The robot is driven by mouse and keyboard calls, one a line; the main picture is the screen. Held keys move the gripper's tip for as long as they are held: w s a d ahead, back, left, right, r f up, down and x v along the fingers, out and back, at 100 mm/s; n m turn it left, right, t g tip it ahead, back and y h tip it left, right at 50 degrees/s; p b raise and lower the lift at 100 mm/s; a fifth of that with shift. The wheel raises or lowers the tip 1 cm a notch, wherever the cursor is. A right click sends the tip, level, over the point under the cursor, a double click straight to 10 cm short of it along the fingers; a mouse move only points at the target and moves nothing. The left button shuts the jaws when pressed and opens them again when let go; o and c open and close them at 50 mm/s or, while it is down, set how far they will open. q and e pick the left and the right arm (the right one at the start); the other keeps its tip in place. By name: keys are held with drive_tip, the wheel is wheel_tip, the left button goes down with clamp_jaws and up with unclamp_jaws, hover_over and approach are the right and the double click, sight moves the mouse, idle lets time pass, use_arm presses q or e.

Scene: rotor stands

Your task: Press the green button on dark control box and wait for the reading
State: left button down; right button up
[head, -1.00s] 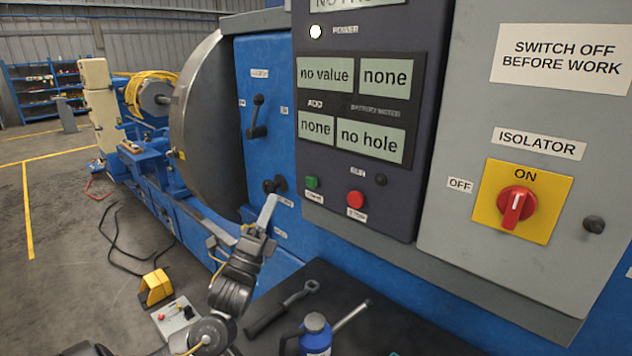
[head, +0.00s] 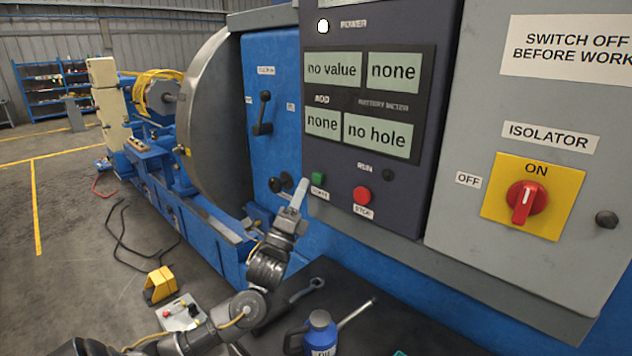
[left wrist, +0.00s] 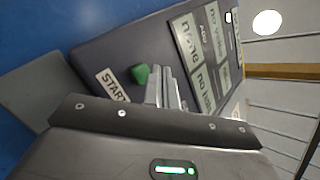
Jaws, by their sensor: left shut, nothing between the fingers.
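The dark control box (head: 425,70) is on the machine front. Its green button (head: 318,178) is at its lower left, above a START label, and a red button (head: 361,195) is to its right. The display reads "no value", "none", "none" and "no hole". My left gripper (head: 299,184) is shut and empty, just left of and below the green button in the head view. In the left wrist view the green button (left wrist: 140,74) shows beside the closed fingertips (left wrist: 160,75); I cannot tell whether they touch. My right gripper is not in view.
A grey isolator box (head: 470,130) with a red switch (head: 526,202) on ON is at the right. A black lever (head: 263,113) stands out at the left. Below, a dark bench (head: 400,320) holds a wrench and a blue oil can (head: 320,333).

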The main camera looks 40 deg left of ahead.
use_arm(q)
drive_tip(key=shift+w, duration=0.5)
idle(0.3)
idle(1.1)
drive_tip(key=shift+w, duration=0.1)
idle(0.3)
drive_tip(key=shift+w+d, duration=0.1)
drive_tip(key=shift+w, duration=0.2)
